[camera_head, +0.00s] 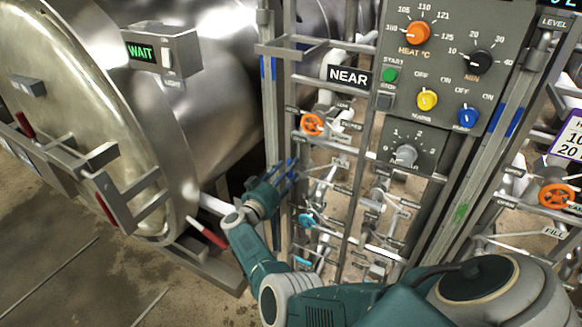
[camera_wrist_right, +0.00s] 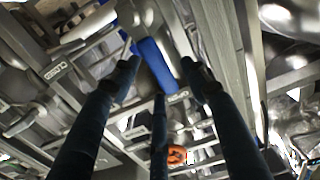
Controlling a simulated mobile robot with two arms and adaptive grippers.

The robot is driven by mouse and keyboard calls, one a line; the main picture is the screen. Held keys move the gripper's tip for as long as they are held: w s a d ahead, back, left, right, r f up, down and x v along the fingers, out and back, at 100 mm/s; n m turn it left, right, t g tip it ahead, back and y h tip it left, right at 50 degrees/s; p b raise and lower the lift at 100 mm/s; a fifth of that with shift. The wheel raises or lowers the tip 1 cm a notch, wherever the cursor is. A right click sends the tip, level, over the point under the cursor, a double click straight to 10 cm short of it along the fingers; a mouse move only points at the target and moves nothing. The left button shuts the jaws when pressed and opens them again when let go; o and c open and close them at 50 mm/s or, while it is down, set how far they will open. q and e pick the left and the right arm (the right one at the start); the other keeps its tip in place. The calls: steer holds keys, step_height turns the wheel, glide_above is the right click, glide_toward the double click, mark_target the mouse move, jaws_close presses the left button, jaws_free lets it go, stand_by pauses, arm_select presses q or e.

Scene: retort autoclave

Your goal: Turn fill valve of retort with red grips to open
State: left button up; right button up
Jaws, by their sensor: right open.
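The retort with red grips is the large steel vessel (camera_head: 100,110) at the left of the head view; its red grip (camera_head: 208,233) sticks out low at its front. Beside it is a rack of pipes and small valves, with an orange handwheel (camera_head: 312,124) and light-blue handles (camera_head: 305,220). My right gripper (camera_head: 288,172) is open at the rack's left side, below the orange wheel. In the right wrist view a blue piece (camera_wrist_right: 157,65) shows between its spread fingers, apparently ungripped. My left gripper is out of view.
A grey control panel (camera_head: 445,60) with knobs stands at the upper right, beside a NEAR sign (camera_head: 349,76). Another orange handwheel (camera_head: 557,196) is at the far right. Metal posts and rails crowd the rack. Bare floor (camera_head: 60,270) shows at the lower left.

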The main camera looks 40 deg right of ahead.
steer(key=v, duration=0.5)
stand_by(0.4)
steer(key=a+f+n+t+y+b, duration=0.1)
steer(key=a+f+n+t+y, duration=0.35)
steer(key=f, duration=0.35)
steer(key=a+f+n+t+y+b, duration=0.1)
steer(key=a+f+n+t+y, duration=0.3)
steer(key=f, duration=0.4)
steer(key=s+a+f+n+g+y, duration=0.25)
steer(key=s+a+f, duration=0.25)
steer(key=f, duration=0.4)
steer(key=s+a+f+n+g+y, duration=0.1)
steer(key=s+a+f+n+y, duration=0.15)
steer(key=s+a+f, duration=0.55)
steer(key=s+f+n+g+y+b, duration=0.1)
steer(key=s+f+g+y+b, duration=0.3)
steer(key=s+f, duration=1.4)
steer(key=s+f+g+p, duration=0.1)
steer(key=s+f+g, duration=0.1)
steer(key=s, duration=1)
steer(key=s+d+f+n+g, duration=0.1)
steer(key=s+f+g, duration=0.2)
steer(key=s, duration=1)
steer(key=shift+g+h+p, duration=0.35)
steer(key=shift+g+h, duration=0.1)
steer(key=shift+g, duration=0.45)
